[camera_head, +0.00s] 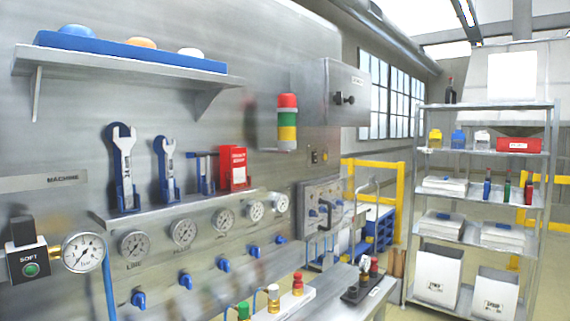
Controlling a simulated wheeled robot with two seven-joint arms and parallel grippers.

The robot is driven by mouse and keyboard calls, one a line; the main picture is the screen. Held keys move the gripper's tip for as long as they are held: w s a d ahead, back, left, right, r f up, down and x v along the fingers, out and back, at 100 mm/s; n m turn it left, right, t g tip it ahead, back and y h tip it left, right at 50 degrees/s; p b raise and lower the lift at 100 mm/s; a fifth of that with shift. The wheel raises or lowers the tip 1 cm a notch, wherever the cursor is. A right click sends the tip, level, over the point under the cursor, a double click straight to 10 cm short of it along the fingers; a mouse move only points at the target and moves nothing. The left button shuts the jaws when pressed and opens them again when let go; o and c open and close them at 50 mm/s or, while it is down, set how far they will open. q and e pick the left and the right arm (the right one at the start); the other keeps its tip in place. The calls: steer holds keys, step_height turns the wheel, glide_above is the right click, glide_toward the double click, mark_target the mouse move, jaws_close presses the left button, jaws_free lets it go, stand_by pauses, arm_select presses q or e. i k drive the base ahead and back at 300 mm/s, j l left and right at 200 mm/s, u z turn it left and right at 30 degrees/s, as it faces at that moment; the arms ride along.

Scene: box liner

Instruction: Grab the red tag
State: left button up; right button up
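A red tag (234,168) with white lettering stands upright at the right end of the narrow tool ledge on the metal wall. It is beside a blue-handled tool (205,173), and I cannot tell whether they touch. Neither of my grippers is in the head view.
Two wrenches in blue holders (124,168) stand left on the ledge, above several gauges (183,232) and blue valves. A shelf (60,62) juts out above. A signal light (287,122) is right of the tag. A bench with coloured bottles (297,284) is below; a rack (480,105) stands at right.

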mark_target(238, 158)
steer(key=i+l, duration=0.2)
steer(key=l, duration=0.15)
steer(key=i+l+u, duration=0.1)
steer(key=l, duration=0.25)
steer(key=i+l, duration=0.45)
steer(key=l, duration=0.3)
steer(key=i+l+u, duration=0.1)
steer(key=l, duration=0.25)
steer(key=i+l, duration=0.3)
steer(key=i+l+u, duration=0.1)
steer(key=l, duration=0.4)
steer(key=i, duration=0.05)
